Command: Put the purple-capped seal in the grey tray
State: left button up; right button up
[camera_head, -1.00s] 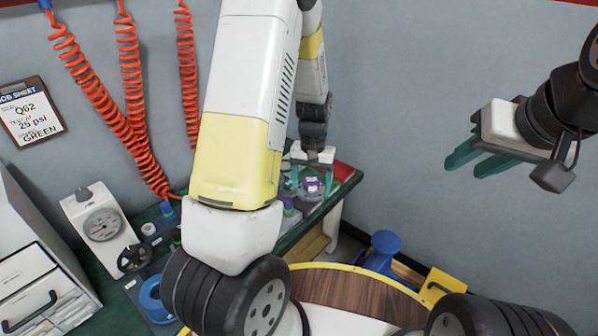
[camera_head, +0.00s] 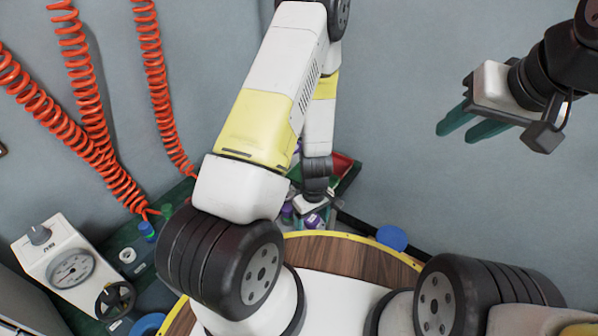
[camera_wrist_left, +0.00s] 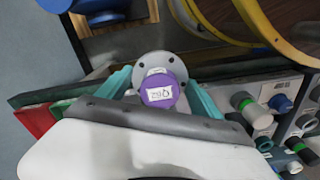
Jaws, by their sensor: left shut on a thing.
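The purple-capped seal (camera_wrist_left: 163,94) is between the teal fingers of my left gripper (camera_wrist_left: 158,92) in the left wrist view. A white label is on its cap, and a round grey flange with holes shows beside it. My left gripper is shut on it. In the head view my left gripper (camera_head: 313,207) is low beyond my forearm, with the purple cap (camera_head: 312,221) just below it. My right gripper (camera_head: 470,128) is raised at the right, empty, its two fingers apart. I cannot clearly tell the grey tray in either view.
A grey rack (camera_wrist_left: 287,133) with green, blue and grey-capped parts stands at the right in the wrist view. A red bin (camera_wrist_left: 36,120) is at the left. A gauge box (camera_head: 68,265) stands on the bench. The round wooden top (camera_head: 335,257) is in front.

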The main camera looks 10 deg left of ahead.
pick_arm(q)
jog(key=w+a, duration=0.2)
jog(key=w, duration=0.2)
jog(key=w+a+f, duration=0.1)
jog(key=w+a, duration=0.1)
jog(key=w, duration=0.3)
jog(key=w+a, duration=0.2)
jog(key=w, duration=0.3)
jog(key=shift+f, duration=0.25)
jog(key=shift+w+f, duration=0.15)
jog(key=shift+f, duration=1.6)
